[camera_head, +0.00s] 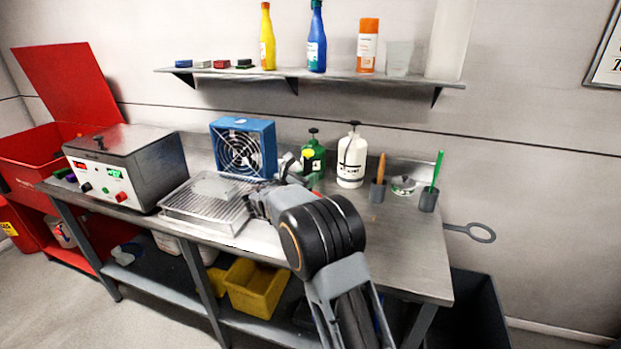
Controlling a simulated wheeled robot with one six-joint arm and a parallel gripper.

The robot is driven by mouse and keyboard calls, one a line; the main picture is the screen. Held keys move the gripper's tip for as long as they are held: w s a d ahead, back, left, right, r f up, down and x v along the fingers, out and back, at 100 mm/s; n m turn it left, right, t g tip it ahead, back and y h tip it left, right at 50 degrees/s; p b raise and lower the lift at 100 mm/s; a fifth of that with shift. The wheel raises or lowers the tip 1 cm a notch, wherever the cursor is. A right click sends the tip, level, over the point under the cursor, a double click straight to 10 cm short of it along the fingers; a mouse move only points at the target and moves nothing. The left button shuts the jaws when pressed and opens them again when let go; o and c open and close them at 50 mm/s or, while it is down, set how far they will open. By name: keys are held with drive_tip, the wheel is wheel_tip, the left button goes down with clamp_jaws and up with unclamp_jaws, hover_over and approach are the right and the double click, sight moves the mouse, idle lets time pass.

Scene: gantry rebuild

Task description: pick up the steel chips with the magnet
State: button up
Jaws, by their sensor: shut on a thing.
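My gripper (257,204) is at the right edge of the wire rack on the workbench, low over the bench top. My own arm covers much of it from this view. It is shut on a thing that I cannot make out. I cannot pick out the magnet or the steel chips with certainty. A small shiny dish (404,186) stands at the right of the bench between two grey holders; its contents are too small to tell.
The wire rack (188,211) bears a clear cover (213,187). Left of it stands a grey control box (125,165); behind it, a blue fan (244,147). A green bottle (313,160) and a white bottle (351,160) stand behind my arm. The bench's front right (415,255) is clear.

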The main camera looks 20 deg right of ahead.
drive_tip(key=w+a+p, duration=0.2)
drive_tip(key=w+p, duration=0.4)
drive_tip(key=w, duration=0.4)
drive_tip(key=shift+w+p, duration=0.35)
drive_tip(key=shift+f, duration=0.2)
idle(0.4)
drive_tip(key=shift+f+b, duration=0.5)
drive_tip(key=shift+f, duration=0.05)
drive_tip(key=shift+r, duration=0.1)
idle(0.3)
drive_tip(key=shift+r+p, duration=0.55)
drive_tip(key=shift+r, duration=0.2)
